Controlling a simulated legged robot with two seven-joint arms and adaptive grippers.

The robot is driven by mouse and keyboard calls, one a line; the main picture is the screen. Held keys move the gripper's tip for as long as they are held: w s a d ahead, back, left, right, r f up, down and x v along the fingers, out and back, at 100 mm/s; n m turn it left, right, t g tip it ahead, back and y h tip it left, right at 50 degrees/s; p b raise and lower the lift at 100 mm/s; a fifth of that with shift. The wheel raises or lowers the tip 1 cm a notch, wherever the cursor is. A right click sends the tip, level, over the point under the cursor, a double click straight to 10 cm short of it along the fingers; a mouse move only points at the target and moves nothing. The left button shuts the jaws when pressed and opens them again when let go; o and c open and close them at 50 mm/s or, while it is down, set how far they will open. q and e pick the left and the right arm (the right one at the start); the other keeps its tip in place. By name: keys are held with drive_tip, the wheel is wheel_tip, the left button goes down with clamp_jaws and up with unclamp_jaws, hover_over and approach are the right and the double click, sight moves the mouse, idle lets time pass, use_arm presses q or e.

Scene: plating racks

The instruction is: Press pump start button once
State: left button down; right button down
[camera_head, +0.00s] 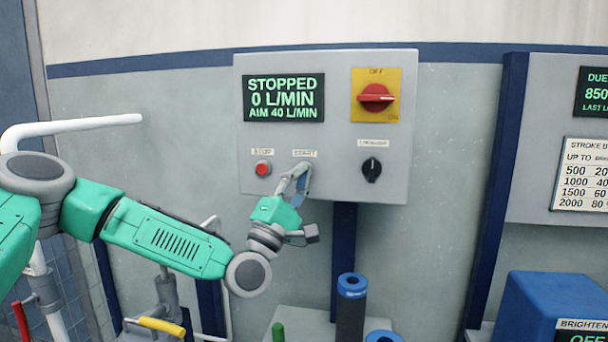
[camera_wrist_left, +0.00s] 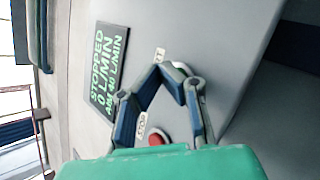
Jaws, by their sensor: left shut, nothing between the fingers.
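The grey control panel (camera_head: 225,130) on the wall has a screen (camera_head: 283,98) reading "STOPPED 0 L/MIN AIM 40 L/MIN". A START label (camera_head: 304,153) sits low on the panel, right of the red stop button (camera_head: 263,168). My left gripper (camera_head: 300,170) is shut and empty, its fingertips just below the START label and over the start button's place, so the button is mostly or fully hidden. In the left wrist view the closed fingertips (camera_wrist_left: 168,76) are close to the panel; I cannot tell whether they touch it. The stop button (camera_wrist_left: 157,138) shows between the fingers.
A red rotary switch (camera_head: 376,97) on a yellow plate and a black knob (camera_head: 372,169) are on the panel's right side. Blue cylinders (camera_head: 351,285) stand below. A second panel (camera_head: 540,120) and a blue box (camera_head: 545,300) are at the right.

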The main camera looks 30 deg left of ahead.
use_arm(q)
drive_tip(key=shift+w+a+b, duration=0.15)
drive_tip(key=shift+w+b, duration=0.2)
drive_tip(key=shift+w, duration=0.1)
idle(0.6)
drive_tip(key=shift+s, duration=0.1)
drive_tip(key=shift+s+d, duration=0.2)
drive_tip(key=shift+s, duration=0.6)
drive_tip(key=shift+s+d+b, duration=0.2)
drive_tip(key=shift+s, duration=0.6)
drive_tip(key=shift+s+d+b, duration=0.2)
drive_tip(key=shift+s+d, duration=0.05)
drive_tip(key=shift+s, duration=0.55)
drive_tip(key=shift+s+d+b, duration=0.2)
drive_tip(key=shift+s, duration=0.6)
